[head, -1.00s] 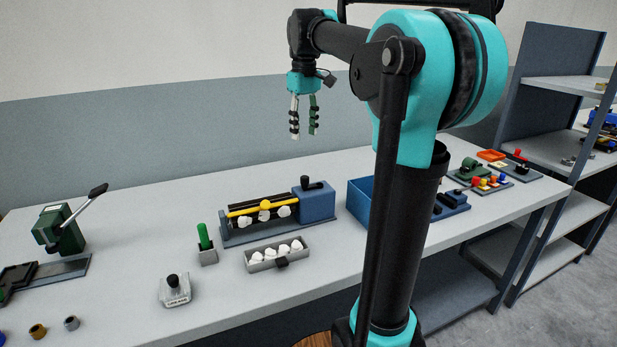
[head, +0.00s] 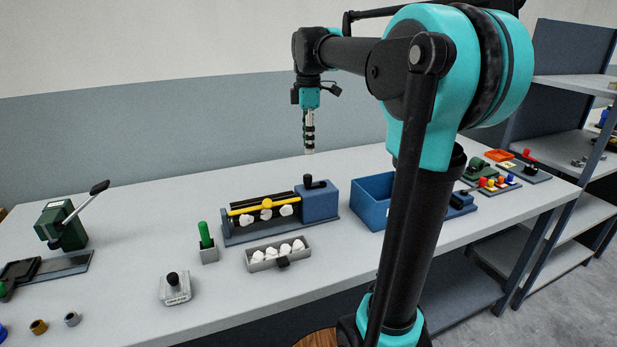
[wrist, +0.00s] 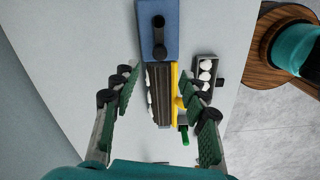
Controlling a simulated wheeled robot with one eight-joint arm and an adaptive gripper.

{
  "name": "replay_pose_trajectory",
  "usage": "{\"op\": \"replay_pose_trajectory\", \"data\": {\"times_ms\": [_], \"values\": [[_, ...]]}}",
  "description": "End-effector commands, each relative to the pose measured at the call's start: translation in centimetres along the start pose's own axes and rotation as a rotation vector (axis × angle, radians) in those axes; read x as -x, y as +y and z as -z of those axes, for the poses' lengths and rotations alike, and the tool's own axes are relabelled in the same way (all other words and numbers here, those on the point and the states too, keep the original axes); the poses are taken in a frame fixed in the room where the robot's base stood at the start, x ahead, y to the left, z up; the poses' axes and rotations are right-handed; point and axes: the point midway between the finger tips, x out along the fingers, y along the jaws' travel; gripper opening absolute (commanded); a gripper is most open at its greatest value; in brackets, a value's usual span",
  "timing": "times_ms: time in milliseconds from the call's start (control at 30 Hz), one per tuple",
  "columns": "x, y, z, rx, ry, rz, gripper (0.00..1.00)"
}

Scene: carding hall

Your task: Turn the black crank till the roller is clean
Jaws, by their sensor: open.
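The carding device has a blue housing (head: 318,204) with a black crank (head: 314,183) on top. Its dark roller (head: 262,197) lies left of the housing, with several white tufts (head: 266,215) along its front. A yellow bar with a round knob (head: 267,203) crosses in front of the roller. My gripper (head: 309,150) is open and empty, pointing down above and behind the crank, apart from it. In the wrist view the crank (wrist: 160,48) shows on the housing (wrist: 172,10), just beyond my fingertips (wrist: 160,78); the roller (wrist: 159,85) lies between the fingers.
A grey tray of white tufts (head: 250,267) sits in front of the device. A green-handled tool (head: 205,235) stands in a holder. A blue bin (head: 372,209) is right of the device. A green lever press (head: 63,232) stands at the left. The table behind the device is clear.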

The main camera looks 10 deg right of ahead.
Motion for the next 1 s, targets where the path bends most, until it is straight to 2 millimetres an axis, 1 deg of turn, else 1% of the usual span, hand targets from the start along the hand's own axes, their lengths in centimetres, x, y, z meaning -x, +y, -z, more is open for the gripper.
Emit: {"op": "replay_pose_trajectory", "data": {"times_ms": [33,300,500,600,700,1000], "values": [[-1.1,0.0,0.0,0.000,0.000,0.000,0.44],[-6.4,0.0,0.0,-0.001,0.000,0.000,0.44],[-9.6,0.0,0.0,-0.001,0.000,0.000,0.44],[-10.6,0.1,0.0,-0.001,0.000,0.000,0.44],[-11.2,0.0,0.0,-0.001,0.000,0.000,0.44],[-11.4,0.0,0.0,-0.002,0.000,0.000,0.44]]}}
